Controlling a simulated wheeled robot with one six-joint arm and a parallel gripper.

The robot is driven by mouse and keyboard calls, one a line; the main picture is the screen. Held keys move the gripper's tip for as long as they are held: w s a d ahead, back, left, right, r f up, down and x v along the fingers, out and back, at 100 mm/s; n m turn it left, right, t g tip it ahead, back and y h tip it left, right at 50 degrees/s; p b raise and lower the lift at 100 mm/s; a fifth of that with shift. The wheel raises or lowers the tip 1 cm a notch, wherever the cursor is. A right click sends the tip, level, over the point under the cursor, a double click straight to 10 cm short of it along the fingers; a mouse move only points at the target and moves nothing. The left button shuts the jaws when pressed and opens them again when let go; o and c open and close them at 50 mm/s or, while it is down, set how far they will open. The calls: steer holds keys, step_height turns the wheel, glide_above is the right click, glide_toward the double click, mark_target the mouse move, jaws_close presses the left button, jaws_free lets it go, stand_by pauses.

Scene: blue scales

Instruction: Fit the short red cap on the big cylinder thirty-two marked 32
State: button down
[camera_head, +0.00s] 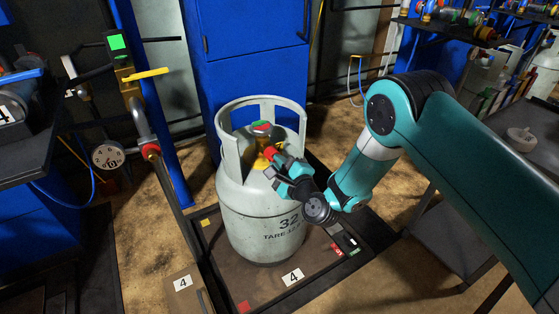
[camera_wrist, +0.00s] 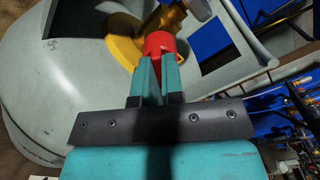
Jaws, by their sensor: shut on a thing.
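The big grey cylinder (camera_head: 262,215) marked 32 stands upright on the scale platform. Its collar surrounds a brass valve with a red and green top (camera_head: 262,128). My gripper (camera_head: 273,158) reaches in through the collar's opening from the right. In the wrist view my gripper (camera_wrist: 156,70) is shut on the short red cap (camera_wrist: 158,44). The cap is at the brass valve (camera_wrist: 172,16), beside a yellow ring (camera_wrist: 126,48). The cap seems to meet the valve's outlet, but I cannot tell if it is seated. The fingers hide the cap's near end.
The scale platform (camera_head: 225,270) carries a 4 label and a small control box (camera_head: 343,240). A blue cabinet (camera_head: 250,60) stands behind. A pipe with a yellow lever (camera_head: 146,74) and a gauge (camera_head: 108,155) are at left. A dark bench is at right.

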steer(key=shift+r, duration=0.1)
steer(key=shift+r+m+p, duration=0.1)
steer(key=shift+m+p, duration=1.5)
steer(key=shift+m, duration=0.1)
steer(key=shift+w+m+p, duration=0.1)
steer(key=shift+m+p, duration=0.95)
steer(key=shift+m, duration=0.75)
